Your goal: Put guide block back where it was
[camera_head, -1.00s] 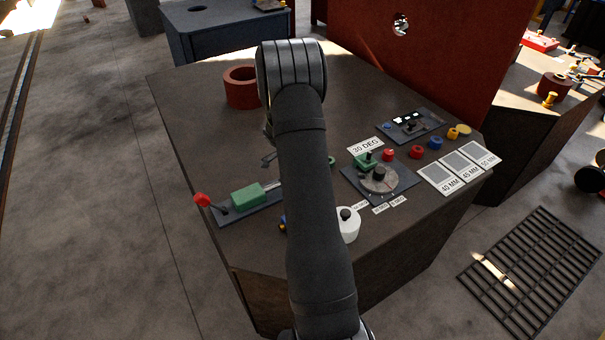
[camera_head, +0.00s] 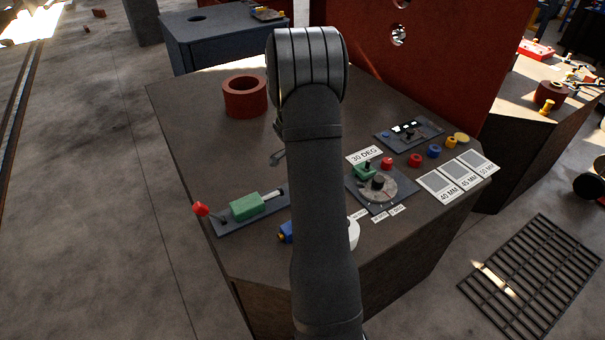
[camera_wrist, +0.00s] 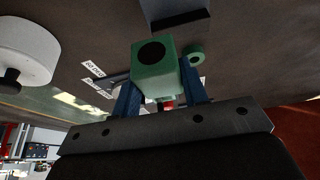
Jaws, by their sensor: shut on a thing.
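The guide block, a green block with a dark round hole (camera_wrist: 153,66), is between the blue fingers of my gripper (camera_wrist: 160,84) in the wrist view. My gripper is shut on it. In the head view my arm hides both the gripper and the held block. A small green ring (camera_wrist: 196,54) shows just right of the block in the wrist view. A dark plate (camera_wrist: 178,18) lies beyond the block at the top of that view; I cannot tell the gap between them.
On the bench (camera_head: 195,110) are a red ring (camera_head: 245,98), a green clamp with a red knob (camera_head: 247,206), a dial plate (camera_head: 380,187), a switch panel (camera_head: 408,131) and several coloured buttons. A white round pot (camera_wrist: 25,52) stands left in the wrist view.

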